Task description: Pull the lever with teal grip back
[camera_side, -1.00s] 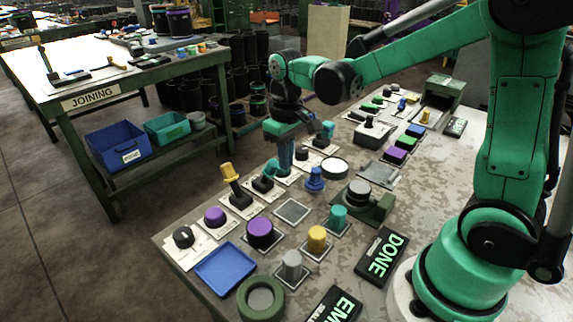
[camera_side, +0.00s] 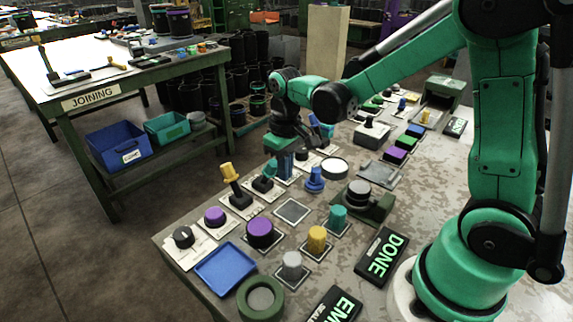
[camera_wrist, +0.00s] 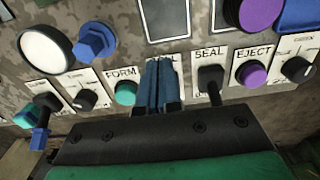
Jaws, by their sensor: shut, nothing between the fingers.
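A lever with a teal grip (camera_side: 270,168) on a black base stands in the near row of controls in the side view, just right of the yellow-grip lever (camera_side: 231,174). My gripper (camera_side: 285,172) is right beside the teal grip, pointing down, with its blue fingers closed and empty. I cannot tell whether they touch the lever. In the wrist view the closed fingers (camera_wrist: 163,68) lie between the FORM plate and the SEAL plate and cover the plate there. I cannot make out the teal grip in that view.
A teal button (camera_wrist: 125,93) is left of the fingers in the wrist view, and the black SEAL lever base (camera_wrist: 210,78) is right of them. A purple EJECT button (camera_wrist: 252,73) is further right. A blue knob (camera_side: 315,180) and a blue tray (camera_side: 225,269) are also on the bench.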

